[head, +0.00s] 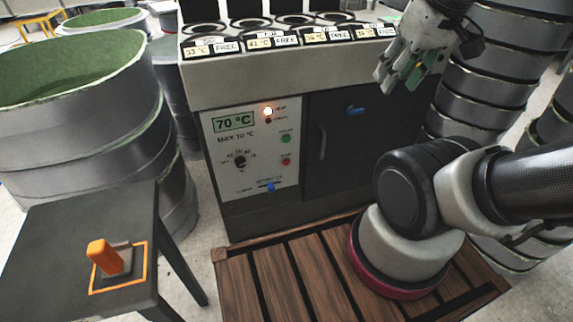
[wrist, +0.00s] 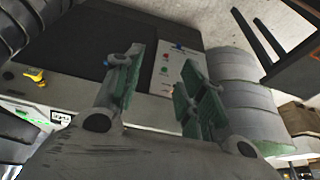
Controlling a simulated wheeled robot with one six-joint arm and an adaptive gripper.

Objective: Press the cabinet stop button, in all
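The dark-fronted cabinet (head: 262,88) stands ahead with a pale control panel (head: 225,180) at its left. A small red button (head: 286,161) sits on the panel below a green button (head: 286,138). Their labels are too small to read surely.
Round wells with temperature tags line the cabinet top. A blue handle (head: 355,110) is on the dark door. A knob (head: 240,161) and blue lever (head: 270,187) share the panel. A stool (head: 60,235) holds an orange-handled item (head: 104,257). Drums flank the cabinet; wooden slats (head: 245,285) lie in front.

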